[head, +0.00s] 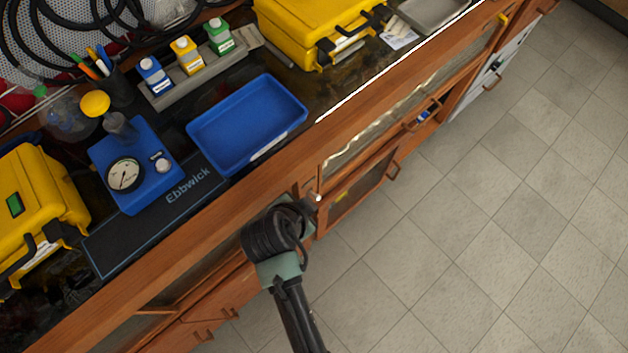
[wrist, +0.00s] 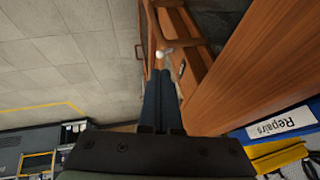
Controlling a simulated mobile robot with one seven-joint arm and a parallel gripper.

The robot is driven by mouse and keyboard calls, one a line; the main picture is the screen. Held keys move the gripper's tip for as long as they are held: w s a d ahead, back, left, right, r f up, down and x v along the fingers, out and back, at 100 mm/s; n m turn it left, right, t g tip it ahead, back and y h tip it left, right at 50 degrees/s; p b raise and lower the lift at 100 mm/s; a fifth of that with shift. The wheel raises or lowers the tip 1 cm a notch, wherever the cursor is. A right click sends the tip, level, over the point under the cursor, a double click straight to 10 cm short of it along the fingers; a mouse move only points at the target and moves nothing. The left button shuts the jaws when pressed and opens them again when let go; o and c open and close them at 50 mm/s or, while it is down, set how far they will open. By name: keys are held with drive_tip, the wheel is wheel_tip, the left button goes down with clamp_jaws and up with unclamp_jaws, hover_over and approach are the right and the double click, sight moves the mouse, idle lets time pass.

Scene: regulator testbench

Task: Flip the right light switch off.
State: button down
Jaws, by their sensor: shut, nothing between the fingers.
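My gripper (wrist: 161,73) points away from the wrist camera, its two dark fingers side by side and shut, with nothing between them. In the head view my gripper (head: 306,207) is at the bench's wooden front, its fingertips hard to make out. A small white-tipped piece (wrist: 159,54) shows just past the fingertips in the wrist view. It seems to be the white spot (head: 318,198) beside my gripper in the head view. It may be a switch lever, but I cannot tell, nor whether the fingers touch it. No pair of light switches is clearly recognisable.
The bench top holds a blue tray (head: 204,133), a blue gauge unit (head: 140,183), yellow cases (head: 36,205) (head: 290,30) and a bottle rack (head: 205,72). Wooden doors and drawers with protruding handles (head: 393,171) line the front. The tiled floor (head: 490,220) at right is clear.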

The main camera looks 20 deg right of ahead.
sight(316, 198)
drive_tip(key=x, duration=0.7)
drive_tip(key=shift+w+d+f, duration=0.1)
drive_tip(key=shift+f, duration=0.15)
drive_tip(key=shift+f+b, duration=0.1)
drive_tip(key=shift+b, duration=0.35)
